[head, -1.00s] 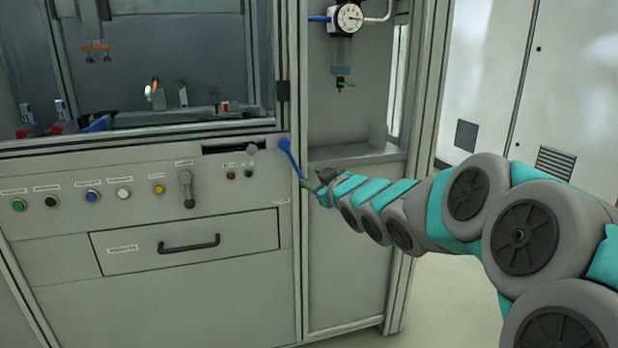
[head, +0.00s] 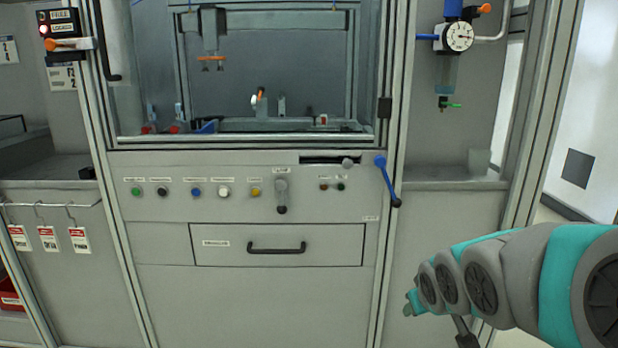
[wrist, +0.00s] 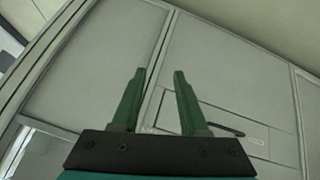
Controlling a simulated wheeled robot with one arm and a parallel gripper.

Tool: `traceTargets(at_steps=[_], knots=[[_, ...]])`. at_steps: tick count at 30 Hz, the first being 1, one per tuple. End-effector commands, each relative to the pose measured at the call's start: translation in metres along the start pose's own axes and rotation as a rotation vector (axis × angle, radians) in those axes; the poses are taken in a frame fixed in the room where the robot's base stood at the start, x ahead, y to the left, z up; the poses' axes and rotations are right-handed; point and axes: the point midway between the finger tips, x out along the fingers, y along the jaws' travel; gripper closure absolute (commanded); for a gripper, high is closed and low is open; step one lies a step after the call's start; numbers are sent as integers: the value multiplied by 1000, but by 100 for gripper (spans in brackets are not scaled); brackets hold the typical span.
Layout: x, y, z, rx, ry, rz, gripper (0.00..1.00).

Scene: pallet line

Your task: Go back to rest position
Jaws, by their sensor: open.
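My gripper (wrist: 156,85) is open and empty in the wrist view, its two green fingers apart with only the grey cabinet front behind them. In the head view my gripper (head: 411,303) shows small at the lower right, at the end of my teal and grey arm, with its fingers hard to make out. It is apart from the blue lever (head: 387,180) with a dark tip, which hangs on the cabinet post above and left of it.
The grey cabinet has a button row, a drawer with a black handle (head: 276,251) and a window above. A pressure gauge (head: 459,37) is at upper right. Red-and-white tags (head: 48,238) hang on a rail at left. A white door (head: 590,140) stands at right.

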Motion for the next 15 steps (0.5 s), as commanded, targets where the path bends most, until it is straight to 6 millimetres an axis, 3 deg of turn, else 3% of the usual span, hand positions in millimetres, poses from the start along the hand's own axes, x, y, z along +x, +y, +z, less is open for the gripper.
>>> traceTargets(at_steps=[3,9,12,15], knots=[[-24,-30,71,59,-215,-35,56],[-78,-82,177,150,-547,-112,56],[-103,-102,213,180,-669,-147,56],[-120,-116,234,199,-746,-171,56]])
